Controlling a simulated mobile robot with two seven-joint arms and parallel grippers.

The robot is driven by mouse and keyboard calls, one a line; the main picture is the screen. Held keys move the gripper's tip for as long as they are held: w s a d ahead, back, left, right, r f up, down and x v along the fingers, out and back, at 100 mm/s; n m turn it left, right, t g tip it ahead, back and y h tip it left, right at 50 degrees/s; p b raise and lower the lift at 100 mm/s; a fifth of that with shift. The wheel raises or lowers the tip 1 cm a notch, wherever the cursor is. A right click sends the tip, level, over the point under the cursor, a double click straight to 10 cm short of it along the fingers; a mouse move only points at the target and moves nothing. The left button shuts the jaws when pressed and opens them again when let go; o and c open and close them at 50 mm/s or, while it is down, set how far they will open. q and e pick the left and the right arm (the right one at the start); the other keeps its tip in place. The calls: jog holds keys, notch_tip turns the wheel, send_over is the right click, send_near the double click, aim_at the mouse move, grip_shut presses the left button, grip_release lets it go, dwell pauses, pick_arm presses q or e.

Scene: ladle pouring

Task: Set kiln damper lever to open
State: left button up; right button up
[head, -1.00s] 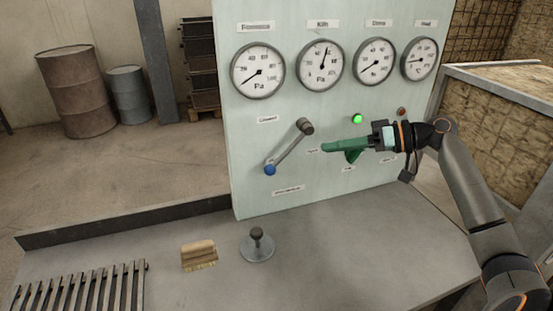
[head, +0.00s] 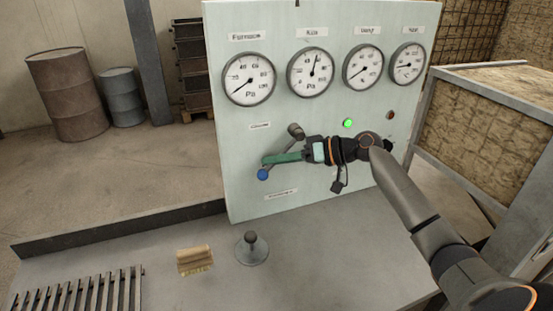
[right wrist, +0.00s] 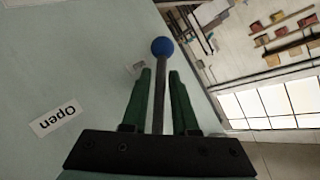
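The damper lever is a grey arm on the pale green panel, with its dark pivot (head: 296,131) at upper right and its blue knob (head: 263,174) at lower left. My right gripper (head: 268,160), with green fingers, is at the lever near the knob. In the right wrist view, the lever rod (right wrist: 159,100) runs between the two fingers (right wrist: 160,78), with a gap on each side, and the blue knob (right wrist: 162,46) is beyond the tips. A label reading "Open" (right wrist: 57,117) lies left of the fingers. My left gripper is not in view.
The panel (head: 230,150) carries several round gauges, a lit green lamp (head: 348,123) and a dark red lamp (head: 390,115). A brush (head: 194,260) and a round-based metal tool (head: 252,250) stand on the grey bench, with slatted bars at left.

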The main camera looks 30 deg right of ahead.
jog(key=shift+c, duration=0.3)
grip_shut()
dwell(1.1)
